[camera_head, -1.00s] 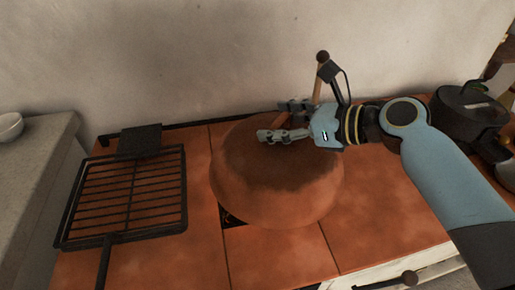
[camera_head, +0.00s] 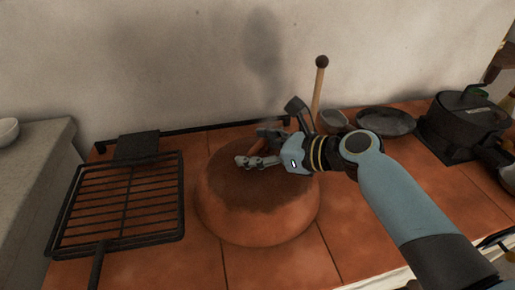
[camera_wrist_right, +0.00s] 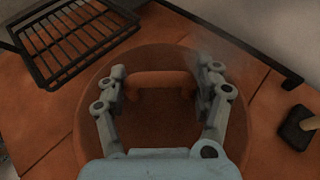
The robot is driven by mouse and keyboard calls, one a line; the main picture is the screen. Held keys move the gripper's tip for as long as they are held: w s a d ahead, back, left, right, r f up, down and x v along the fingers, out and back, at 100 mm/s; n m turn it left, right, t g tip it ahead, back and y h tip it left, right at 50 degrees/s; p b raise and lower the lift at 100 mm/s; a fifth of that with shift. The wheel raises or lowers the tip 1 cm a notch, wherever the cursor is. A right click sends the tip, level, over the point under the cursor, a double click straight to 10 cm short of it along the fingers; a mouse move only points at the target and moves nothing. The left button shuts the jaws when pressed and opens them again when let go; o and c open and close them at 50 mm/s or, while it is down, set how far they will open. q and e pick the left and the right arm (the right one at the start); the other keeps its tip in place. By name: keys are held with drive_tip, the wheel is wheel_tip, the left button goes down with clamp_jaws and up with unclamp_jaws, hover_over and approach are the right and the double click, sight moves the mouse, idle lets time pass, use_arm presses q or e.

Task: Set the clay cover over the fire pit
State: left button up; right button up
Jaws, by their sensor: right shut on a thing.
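The clay cover (camera_head: 258,222), a brown-orange dome with a darkened top, is at the middle of the tiled hearth in the head view. It fills the middle of the right wrist view (camera_wrist_right: 165,128). My right gripper (camera_head: 256,150) is over its top, shut on the cover's bar handle (camera_wrist_right: 162,80), with a finger at each end. The cover looks level and low at the tiles; whether it fully rests there I cannot tell. The fire pit is hidden, apparently beneath the cover. My left gripper is not in view.
A black grill rack (camera_head: 122,205) lies left of the cover. A wooden-handled tool (camera_head: 319,90) stands behind my right wrist. A dark plate (camera_head: 384,121) and a black pot (camera_head: 468,120) are at the right. Front tiles are clear.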

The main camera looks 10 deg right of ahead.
drive_tip(key=shift+f, duration=0.15)
drive_tip(key=o, duration=1.7)
drive_tip(key=shift+f, duration=0.1)
drive_tip(key=shift+s+d+r, duration=0.15)
drive_tip(key=shift+r, duration=0.2)
drive_tip(key=p+v, duration=0.1)
drive_tip(key=v, duration=1)
drive_tip(key=shift+s+d+r, duration=0.15)
drive_tip(key=shift+d, duration=0.05)
